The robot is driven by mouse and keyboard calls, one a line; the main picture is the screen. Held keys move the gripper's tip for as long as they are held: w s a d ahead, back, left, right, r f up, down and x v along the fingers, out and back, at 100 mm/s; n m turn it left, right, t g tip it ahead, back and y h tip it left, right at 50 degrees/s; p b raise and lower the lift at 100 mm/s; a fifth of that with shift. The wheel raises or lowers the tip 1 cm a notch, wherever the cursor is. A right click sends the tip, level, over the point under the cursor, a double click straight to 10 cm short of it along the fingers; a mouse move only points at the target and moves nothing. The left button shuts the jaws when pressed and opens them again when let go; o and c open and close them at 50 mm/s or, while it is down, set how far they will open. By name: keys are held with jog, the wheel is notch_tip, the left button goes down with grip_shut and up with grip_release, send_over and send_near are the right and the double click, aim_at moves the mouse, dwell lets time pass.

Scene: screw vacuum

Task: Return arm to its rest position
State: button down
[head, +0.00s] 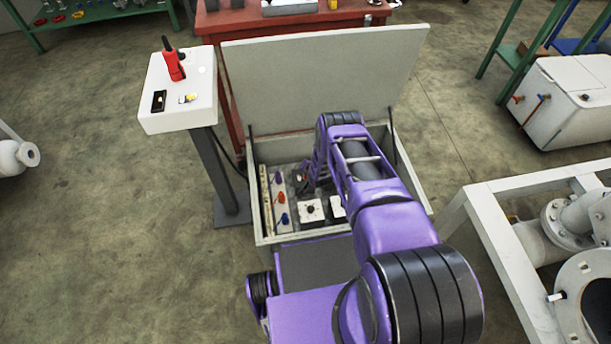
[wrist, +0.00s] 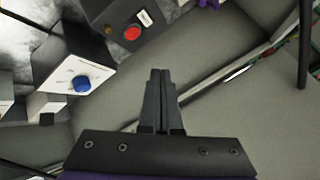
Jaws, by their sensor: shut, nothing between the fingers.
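My purple arm reaches forward in the head view and bends down into an open grey box (head: 262,238). My gripper (wrist: 159,72) shows in the wrist view with its two dark fingers together and nothing between them. In the head view the fingertips are hidden behind or beside the arm. In the wrist view a red button (wrist: 132,33) on a dark block and a blue knob (wrist: 81,84) on a white block lie to the left, apart from the fingers.
The box's raised lid (head: 325,75) stands behind my arm. A white pedestal (head: 180,95) with a red handheld device (head: 173,66) stands to the left. A white frame with pipes (head: 500,270) stands at right. A red bench (head: 300,25) is behind.

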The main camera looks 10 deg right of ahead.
notch_tip(320, 180, down, 2)
jog(key=shift+f+b, duration=0.1)
jog(key=shift+b, duration=1.65)
jog(key=shift+f+b, duration=0.1)
jog(key=shift+b, duration=0.45)
